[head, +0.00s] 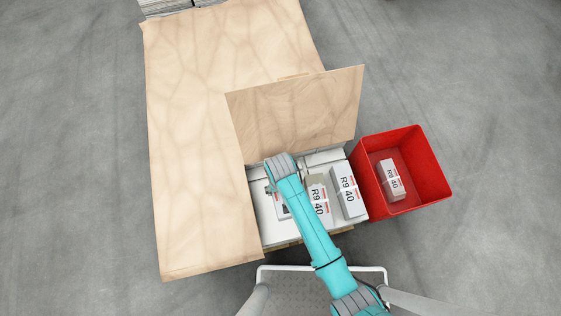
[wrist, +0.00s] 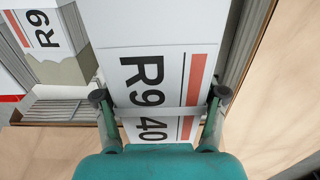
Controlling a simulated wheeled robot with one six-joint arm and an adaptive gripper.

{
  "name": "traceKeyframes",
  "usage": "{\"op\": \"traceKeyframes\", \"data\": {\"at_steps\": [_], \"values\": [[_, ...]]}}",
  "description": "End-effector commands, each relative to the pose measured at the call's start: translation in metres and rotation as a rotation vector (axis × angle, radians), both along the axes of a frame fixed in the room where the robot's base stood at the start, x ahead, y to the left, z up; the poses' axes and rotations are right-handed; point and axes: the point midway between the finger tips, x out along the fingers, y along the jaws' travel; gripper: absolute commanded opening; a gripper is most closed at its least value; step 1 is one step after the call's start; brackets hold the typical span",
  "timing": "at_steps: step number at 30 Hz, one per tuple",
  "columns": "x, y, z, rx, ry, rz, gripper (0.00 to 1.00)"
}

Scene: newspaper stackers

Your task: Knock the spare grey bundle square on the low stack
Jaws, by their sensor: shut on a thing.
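My gripper (wrist: 160,95) is shut on a strapped white bundle marked R9 40 with a red bar (wrist: 150,75), a fingertip at each side. In the head view my wrist hides the fingers, and only part of a marked bundle (head: 281,207) shows left of my arm. A second R9 40 bundle with a grey-beige end (head: 316,183) stands just right of my arm; a bundle with a grey side also shows in the wrist view (wrist: 65,70). I cannot tell which is the spare grey bundle. White stacks (head: 270,229) lie beneath.
Another R9 40 bundle (head: 347,190) stands farther right. A red crate (head: 430,165) beside the stacks holds one small bundle (head: 391,180). A large brown sheet (head: 195,130) covers the left, and a brown panel (head: 300,108) rises behind my gripper. The grey floor right is clear.

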Motion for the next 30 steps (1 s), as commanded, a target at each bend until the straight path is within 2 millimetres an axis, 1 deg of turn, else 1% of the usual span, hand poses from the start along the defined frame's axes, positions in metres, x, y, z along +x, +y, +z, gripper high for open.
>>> {"op": "traceKeyframes", "data": {"at_steps": [12, 18, 24, 30], "values": [[0.0, 0.0, -0.044, 0.0, -0.001, 0.001, 0.01], [0.001, 0.0, -0.061, 0.0, -0.001, 0.001, 0.01], [0.001, 0.0, -0.071, 0.001, -0.002, 0.001, 0.01], [0.001, 0.001, -0.073, 0.002, -0.003, 0.001, 0.01]]}}
